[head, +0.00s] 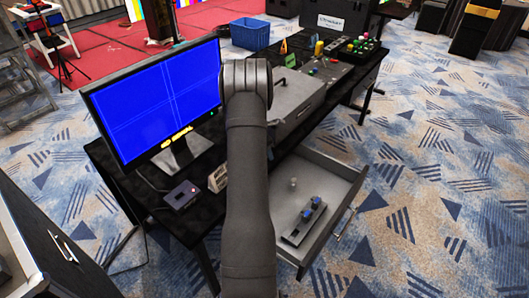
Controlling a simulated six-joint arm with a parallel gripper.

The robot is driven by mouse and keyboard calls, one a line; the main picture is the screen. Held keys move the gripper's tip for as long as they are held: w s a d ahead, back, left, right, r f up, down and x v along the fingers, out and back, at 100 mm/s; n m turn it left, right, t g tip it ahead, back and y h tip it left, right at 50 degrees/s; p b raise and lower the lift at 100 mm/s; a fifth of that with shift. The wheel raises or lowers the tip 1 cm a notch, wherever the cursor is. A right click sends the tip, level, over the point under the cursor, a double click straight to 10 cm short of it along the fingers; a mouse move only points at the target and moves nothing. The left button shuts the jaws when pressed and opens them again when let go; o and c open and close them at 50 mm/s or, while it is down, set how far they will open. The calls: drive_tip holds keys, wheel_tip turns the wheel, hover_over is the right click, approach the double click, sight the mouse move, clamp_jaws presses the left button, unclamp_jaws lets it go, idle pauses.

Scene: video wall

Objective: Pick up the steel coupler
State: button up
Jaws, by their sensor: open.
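A small pale grey piece (293,183) stands in the open drawer (343,180), towards its back left. It looks like the steel coupler, but it is too small to be sure. My dark grey arm rises through the middle of the view and hides part of the desk and the drawer's left side. My gripper does not show; nothing can be seen held.
A dark cabinet stands at lower left.

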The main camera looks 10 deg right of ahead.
drive_tip(key=shift+f, duration=0.1)
drive_tip(key=c, duration=1)
drive_tip(key=shift+c, duration=0.2)
